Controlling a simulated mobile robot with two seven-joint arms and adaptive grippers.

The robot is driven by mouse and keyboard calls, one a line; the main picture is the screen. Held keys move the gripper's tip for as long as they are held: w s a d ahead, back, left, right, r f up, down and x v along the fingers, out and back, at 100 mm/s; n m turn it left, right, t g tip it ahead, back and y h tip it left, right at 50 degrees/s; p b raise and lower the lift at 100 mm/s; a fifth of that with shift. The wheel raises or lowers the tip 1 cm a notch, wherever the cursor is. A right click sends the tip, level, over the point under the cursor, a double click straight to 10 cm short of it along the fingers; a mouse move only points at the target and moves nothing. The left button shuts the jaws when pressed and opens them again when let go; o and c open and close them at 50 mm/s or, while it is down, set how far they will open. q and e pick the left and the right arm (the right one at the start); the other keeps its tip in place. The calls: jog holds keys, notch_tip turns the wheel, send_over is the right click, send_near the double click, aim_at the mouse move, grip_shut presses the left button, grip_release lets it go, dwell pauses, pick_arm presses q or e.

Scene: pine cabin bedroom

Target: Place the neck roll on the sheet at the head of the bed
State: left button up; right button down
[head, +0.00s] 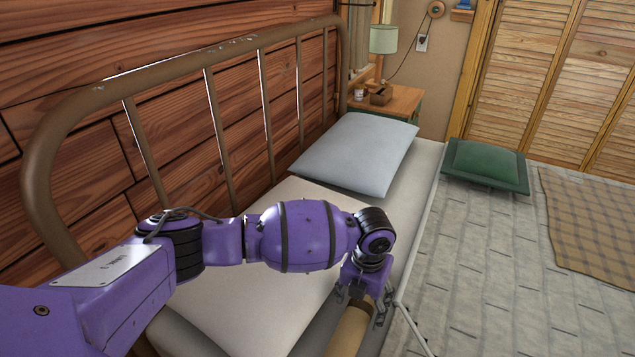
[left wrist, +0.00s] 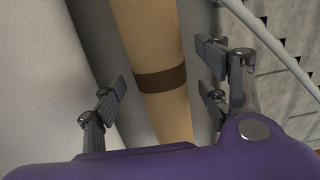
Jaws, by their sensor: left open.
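The neck roll is a tan cylinder (head: 350,331) with a dark brown band; it also shows in the left wrist view (left wrist: 150,40). It lies lengthwise on a grey surface near the bed's near side. My left gripper (head: 363,306) is over it, fingers open on either side of the roll in the left wrist view (left wrist: 162,85); no clear contact shows. My arm hides part of the bed and the roll's far part in the head view. The pale sheet (head: 427,165) shows beside the grey-blue pillow. My right gripper is not in view.
A grey-blue pillow (head: 358,154) and a cream pillow (head: 235,310) lie along the metal headboard (head: 215,110). A thin pale rail (head: 413,325) runs beside the gripper. A green cushion (head: 485,163) lies on the floor beyond the bed. A nightstand (head: 395,103) holds a lamp.

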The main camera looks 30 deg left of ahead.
aim_at(361, 304)
pick_arm(q)
notch_tip(361, 304, up, 12)
jog(key=p, duration=0.1)
jog(key=shift+p, duration=0.3)
jog(key=shift+w+r, duration=0.1)
